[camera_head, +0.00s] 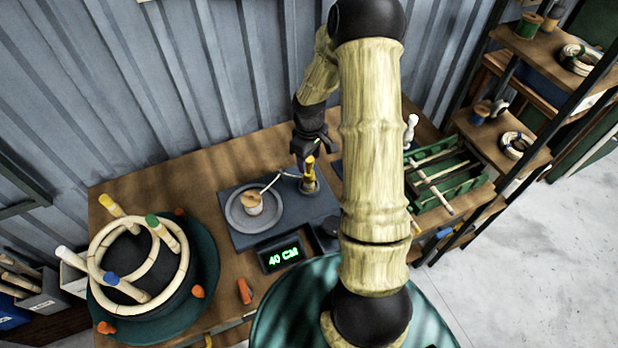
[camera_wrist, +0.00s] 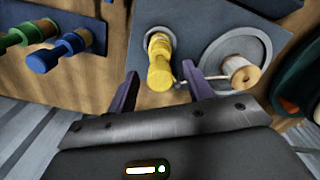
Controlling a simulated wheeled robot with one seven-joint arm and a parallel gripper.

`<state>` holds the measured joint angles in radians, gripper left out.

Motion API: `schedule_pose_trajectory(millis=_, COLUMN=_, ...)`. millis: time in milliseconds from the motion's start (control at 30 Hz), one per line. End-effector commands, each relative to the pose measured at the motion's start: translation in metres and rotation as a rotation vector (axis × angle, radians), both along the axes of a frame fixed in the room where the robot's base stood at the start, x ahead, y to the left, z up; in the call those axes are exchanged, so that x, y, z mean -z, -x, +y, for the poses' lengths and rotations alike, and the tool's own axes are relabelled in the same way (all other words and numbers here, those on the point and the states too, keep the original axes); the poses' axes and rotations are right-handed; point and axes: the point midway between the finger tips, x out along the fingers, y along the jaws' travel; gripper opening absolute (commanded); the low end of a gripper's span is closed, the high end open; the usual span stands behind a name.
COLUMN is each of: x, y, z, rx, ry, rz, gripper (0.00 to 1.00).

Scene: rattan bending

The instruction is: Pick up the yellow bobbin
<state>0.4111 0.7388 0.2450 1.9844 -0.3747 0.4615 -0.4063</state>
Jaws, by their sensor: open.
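The yellow bobbin (camera_head: 309,170) stands on a small grey ring on a dark plate on the wooden bench. In the wrist view the yellow bobbin (camera_wrist: 160,65) appears between the two purple-grey fingers of my gripper (camera_wrist: 161,76). The gripper is open, with a finger to each side of the bobbin and nothing visibly held. In the head view my gripper (camera_head: 308,148) is just above the bobbin's top. Whether the fingers touch it cannot be told.
A tan spool (camera_head: 253,203) sits on a round grey dish beside the bobbin, with a thin strand or rod between them. A "40 CM" display (camera_head: 280,253) is in front. A rattan ring frame (camera_head: 140,250) stands left.

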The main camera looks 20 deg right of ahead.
Motion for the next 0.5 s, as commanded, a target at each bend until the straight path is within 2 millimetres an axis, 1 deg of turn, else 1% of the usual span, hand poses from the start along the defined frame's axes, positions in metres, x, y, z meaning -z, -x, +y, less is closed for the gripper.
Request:
schedule_pose_trajectory(millis=133, x=0.019, y=0.000, z=0.001, rx=-0.002, ry=-0.001, rz=0.004, gripper=0.51)
schedule_pose_trajectory(millis=233, x=0.028, y=0.000, z=0.000, rx=-0.001, ry=0.001, rz=0.003, gripper=0.51)
schedule_pose_trajectory(millis=500, x=0.031, y=-0.001, z=0.000, rx=0.000, ry=0.001, rz=0.000, gripper=0.51)
